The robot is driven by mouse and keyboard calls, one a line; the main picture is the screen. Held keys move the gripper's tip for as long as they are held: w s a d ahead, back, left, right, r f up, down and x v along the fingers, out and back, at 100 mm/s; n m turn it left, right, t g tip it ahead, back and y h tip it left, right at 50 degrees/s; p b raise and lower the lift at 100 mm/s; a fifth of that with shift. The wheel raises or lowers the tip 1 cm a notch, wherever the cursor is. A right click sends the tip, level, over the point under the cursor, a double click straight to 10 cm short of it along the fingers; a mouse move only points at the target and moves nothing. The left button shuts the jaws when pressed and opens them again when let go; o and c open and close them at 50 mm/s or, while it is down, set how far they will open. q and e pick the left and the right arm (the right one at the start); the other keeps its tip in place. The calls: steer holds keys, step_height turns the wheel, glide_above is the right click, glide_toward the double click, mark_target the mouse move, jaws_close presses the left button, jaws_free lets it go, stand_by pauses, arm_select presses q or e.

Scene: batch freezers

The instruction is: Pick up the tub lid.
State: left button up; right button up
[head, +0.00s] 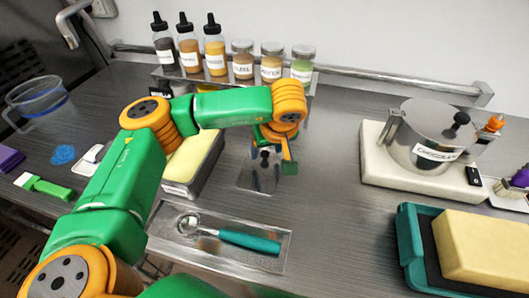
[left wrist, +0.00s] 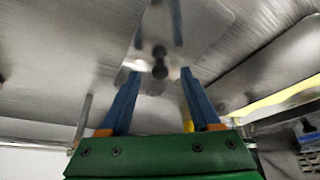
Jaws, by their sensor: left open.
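The tub lid (head: 262,182) is a flat shiny steel plate with a dark knob, lying on the counter just right of the open tub (head: 207,173) of pale yellow ice cream. My left gripper (head: 275,163) is over the lid and partly hides it. In the left wrist view, the open blue fingers of the gripper (left wrist: 159,74) stand on either side of the lid's dark knob (left wrist: 159,62). The lid's plate (left wrist: 205,25) shows beyond the fingers. A gap shows between each finger and the knob. My right gripper is not in view.
A steel tray (head: 163,226) with a teal-handled scoop (head: 250,241) lies in front. Bottles and jars stand on a rack (head: 318,78) behind. A steel pot (head: 420,140) on a white base and a teal crate (head: 408,235) stand right. The counter between is clear.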

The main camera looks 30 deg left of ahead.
arm_select(q)
steer(key=shift+w+a+f, duration=0.2)
steer(key=shift+a+f, duration=0.1)
steer(key=shift+f, duration=0.25)
steer(key=shift+w+a+f, duration=0.2)
steer(key=shift+f, duration=0.1)
steer(key=shift+s+d+r, duration=0.1)
steer(key=c, duration=0.5)
jaws_close()
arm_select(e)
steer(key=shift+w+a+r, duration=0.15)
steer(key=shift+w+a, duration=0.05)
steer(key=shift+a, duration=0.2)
arm_select(q)
steer(key=shift+r, duration=0.1)
